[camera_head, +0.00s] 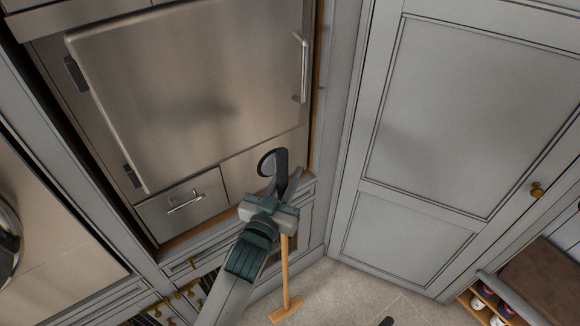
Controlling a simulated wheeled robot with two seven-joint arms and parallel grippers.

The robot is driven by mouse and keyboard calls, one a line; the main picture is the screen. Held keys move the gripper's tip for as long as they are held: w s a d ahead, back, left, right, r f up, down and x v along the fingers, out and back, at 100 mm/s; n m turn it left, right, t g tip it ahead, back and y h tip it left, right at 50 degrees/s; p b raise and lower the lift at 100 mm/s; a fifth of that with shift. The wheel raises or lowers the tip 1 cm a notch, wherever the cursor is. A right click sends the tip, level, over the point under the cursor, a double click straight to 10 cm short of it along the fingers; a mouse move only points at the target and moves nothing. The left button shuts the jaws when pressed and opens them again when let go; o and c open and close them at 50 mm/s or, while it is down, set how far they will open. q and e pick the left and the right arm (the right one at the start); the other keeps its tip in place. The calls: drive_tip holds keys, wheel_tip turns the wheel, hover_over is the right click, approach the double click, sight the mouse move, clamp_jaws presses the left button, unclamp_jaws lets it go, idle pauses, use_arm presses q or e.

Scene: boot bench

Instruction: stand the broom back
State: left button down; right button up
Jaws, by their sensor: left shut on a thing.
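The broom (285,270) has a light wooden handle and a wooden crosspiece head low down at the floor. It looks roughly upright, close to the grey cabinet fronts. My left gripper (283,183) is shut on the broom's handle, near its upper part. The handle shows below the gripper; its top is hidden by the gripper and wrist. I cannot tell whether the head touches the floor. My right gripper is not in view.
A steel appliance door (190,90) stands behind the gripper, with a drawer (183,205) below. A tall grey cabinet door (470,110) is to the right. Shelves with shoes (497,305) are at lower right. The pale floor (350,290) is mostly clear; a small unclear dark thing lies at the bottom edge.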

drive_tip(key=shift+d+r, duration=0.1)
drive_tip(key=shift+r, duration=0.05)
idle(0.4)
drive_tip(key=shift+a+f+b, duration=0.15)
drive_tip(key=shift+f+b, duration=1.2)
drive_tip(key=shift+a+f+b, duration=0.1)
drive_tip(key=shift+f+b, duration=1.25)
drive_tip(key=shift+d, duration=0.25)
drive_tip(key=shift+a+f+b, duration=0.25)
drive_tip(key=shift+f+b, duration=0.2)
drive_tip(key=shift+b, duration=0.05)
